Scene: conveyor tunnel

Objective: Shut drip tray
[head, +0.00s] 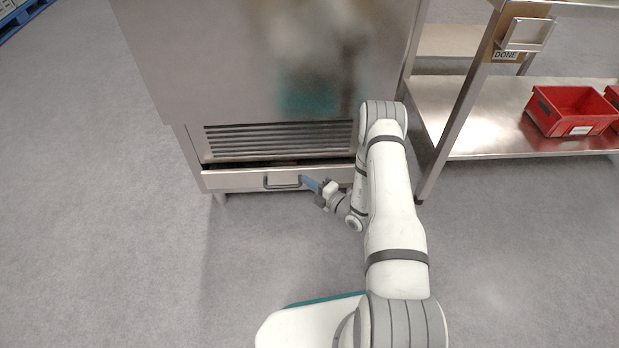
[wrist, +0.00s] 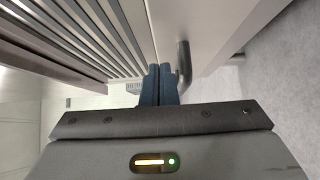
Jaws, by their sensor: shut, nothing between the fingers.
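The drip tray (head: 235,181) is a shallow steel drawer low on the front of the steel machine, under a louvred vent. A dark gap along its top edge shows it standing a little open. Its dark bar handle (head: 282,181) is at the middle of its front. My gripper (head: 305,181) is shut and empty, with its blue fingers at the right end of the handle. In the wrist view the shut fingers (wrist: 160,84) are beside the handle (wrist: 184,62) and the tray front (wrist: 200,25). I cannot tell whether they touch.
The steel machine (head: 240,60) stands above the tray, with its vent (head: 280,138). A steel table (head: 470,115) on the right has red bins (head: 568,108) on its lower shelf, and its leg is near my arm.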

